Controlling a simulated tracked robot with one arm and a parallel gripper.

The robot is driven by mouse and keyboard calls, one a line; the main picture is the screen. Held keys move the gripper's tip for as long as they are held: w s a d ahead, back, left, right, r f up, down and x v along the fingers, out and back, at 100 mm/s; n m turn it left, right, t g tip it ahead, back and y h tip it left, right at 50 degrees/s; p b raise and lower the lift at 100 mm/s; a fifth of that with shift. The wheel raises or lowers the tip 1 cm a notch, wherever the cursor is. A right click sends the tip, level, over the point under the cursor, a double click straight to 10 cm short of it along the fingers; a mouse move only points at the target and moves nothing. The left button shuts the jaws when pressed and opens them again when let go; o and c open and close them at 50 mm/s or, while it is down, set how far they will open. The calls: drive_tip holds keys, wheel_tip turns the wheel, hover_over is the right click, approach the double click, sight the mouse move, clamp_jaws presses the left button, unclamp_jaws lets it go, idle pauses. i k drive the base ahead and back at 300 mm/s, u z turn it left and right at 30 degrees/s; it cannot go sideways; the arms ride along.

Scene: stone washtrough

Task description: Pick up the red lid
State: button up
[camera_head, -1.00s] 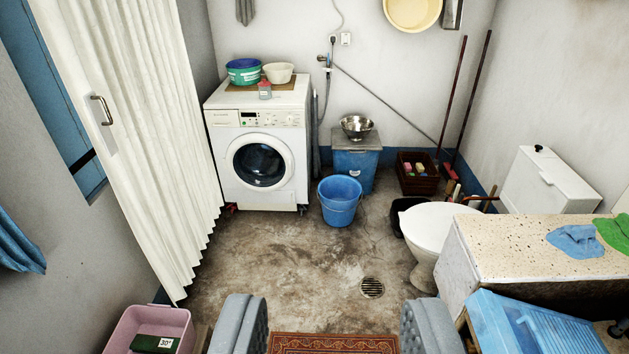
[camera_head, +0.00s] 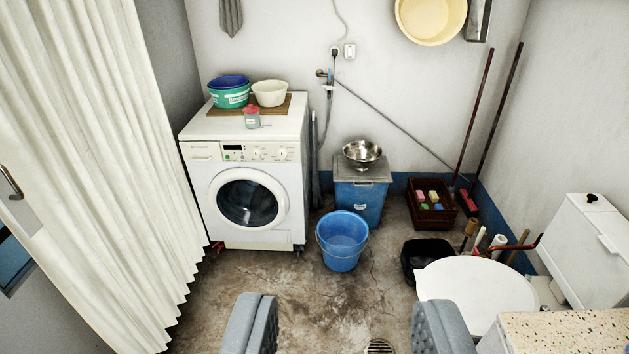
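The red lid (camera_head: 251,108) sits on top of a small clear jar (camera_head: 252,121) with a pale label. The jar stands upright near the front edge of the washing machine's top (camera_head: 216,128). My gripper (camera_head: 340,325) shows at the bottom of the view as two grey padded fingers set wide apart. It is open, with only floor seen between the fingers. It is well short of the washing machine, and the lid lies up and to the left of it in the picture.
Behind the jar, a green-and-blue tub (camera_head: 229,95) and a cream bowl (camera_head: 270,93) stand on a brown mat. On the floor are a blue bucket (camera_head: 342,245) and a blue bin (camera_head: 360,200) bearing a steel bowl (camera_head: 362,152). A white curtain (camera_head: 95,170) hangs at left, a toilet (camera_head: 480,290) stands at right.

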sight(250, 109)
drive_tip(key=u, duration=0.05)
drive_tip(key=i, duration=1.25)
drive_tip(key=u, duration=0.35)
drive_tip(key=i, duration=2.35)
drive_tip(key=u, duration=0.25)
